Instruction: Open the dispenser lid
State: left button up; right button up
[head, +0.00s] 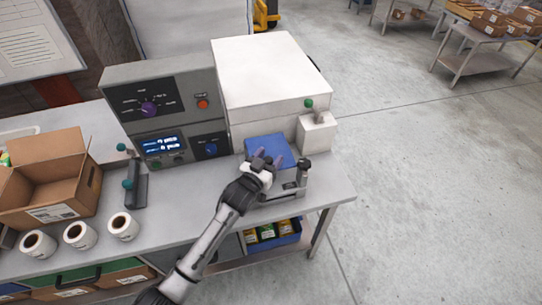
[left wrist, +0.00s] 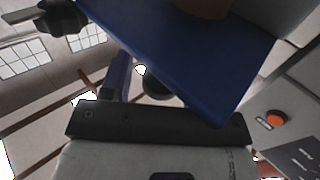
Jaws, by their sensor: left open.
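The blue panel (head: 266,145), which looks like the dispenser lid, is on a small grey unit (head: 290,186) at the right front of the bench. In the left wrist view the blue panel (left wrist: 190,55) spans the upper middle, its edge close above my gripper. My left gripper (head: 271,156) is open at the panel's front part and covers some of it in the head view. One purple finger (left wrist: 118,76) shows beside the panel in the wrist view. I cannot tell whether it touches the panel. My right gripper is not in view.
A large white box (head: 270,75) and a grey control panel (head: 168,110) stand behind. A small white box with a green-knobbed lever (head: 317,133) is at right. Left are label rolls (head: 123,227) and an open carton (head: 45,190). A blue bin (head: 272,240) sits below.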

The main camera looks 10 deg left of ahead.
pick_arm(q)
jog(key=shift+w+d, duration=0.2)
jog(key=shift+w, duration=0.35)
jog(key=shift+c, duration=0.3)
grip_shut()
